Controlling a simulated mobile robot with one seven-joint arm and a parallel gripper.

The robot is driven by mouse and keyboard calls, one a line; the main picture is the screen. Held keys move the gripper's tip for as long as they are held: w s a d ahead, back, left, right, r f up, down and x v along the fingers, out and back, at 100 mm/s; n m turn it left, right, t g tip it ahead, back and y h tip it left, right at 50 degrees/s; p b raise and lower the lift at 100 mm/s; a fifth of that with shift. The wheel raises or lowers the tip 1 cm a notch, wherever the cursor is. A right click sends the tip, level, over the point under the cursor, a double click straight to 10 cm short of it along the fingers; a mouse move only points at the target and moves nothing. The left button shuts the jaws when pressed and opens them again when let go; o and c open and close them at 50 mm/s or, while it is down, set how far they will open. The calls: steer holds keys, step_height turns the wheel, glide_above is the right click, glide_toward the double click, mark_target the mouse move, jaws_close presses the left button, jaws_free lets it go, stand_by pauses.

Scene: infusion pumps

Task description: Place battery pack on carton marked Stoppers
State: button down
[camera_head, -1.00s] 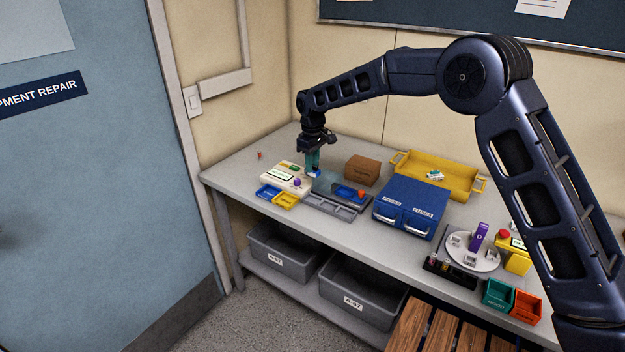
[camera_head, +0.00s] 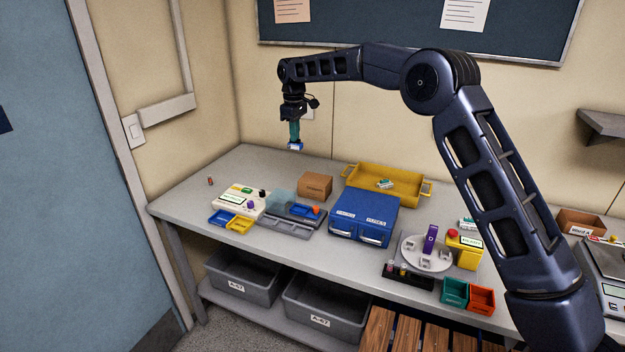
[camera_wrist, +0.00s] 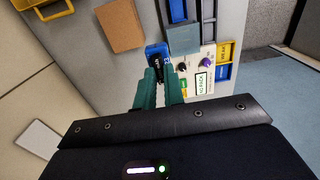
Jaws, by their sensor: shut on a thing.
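My gripper (camera_head: 294,138) has teal fingers and is shut on a small blue and white battery pack (camera_head: 295,146), held in the air above the back of the bench. The pack also shows between the fingertips in the wrist view (camera_wrist: 157,52), partly hidden by them. A brown carton (camera_head: 315,186) stands on the bench below and a little right of the gripper. Its printed mark is too small to read for sure. The carton's plain top shows in the wrist view (camera_wrist: 121,25), to the left of the held pack.
A white device with knobs (camera_head: 240,201) and small blue and yellow bins are left of the carton. A yellow tray (camera_head: 408,186) is behind right, and a blue drawer box (camera_head: 364,214) in front right. A small carton (camera_head: 580,223) stands far right.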

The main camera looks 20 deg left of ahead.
step_height(320, 180, up, 3)
glide_above(322, 180)
steer(key=shift+w+f, duration=0.1)
steer(key=shift+f, duration=9.75)
steer(key=shift+f, duration=0.1)
steer(key=c, duration=1.5)
jaws_free()
step_height(322, 180, up, 12)
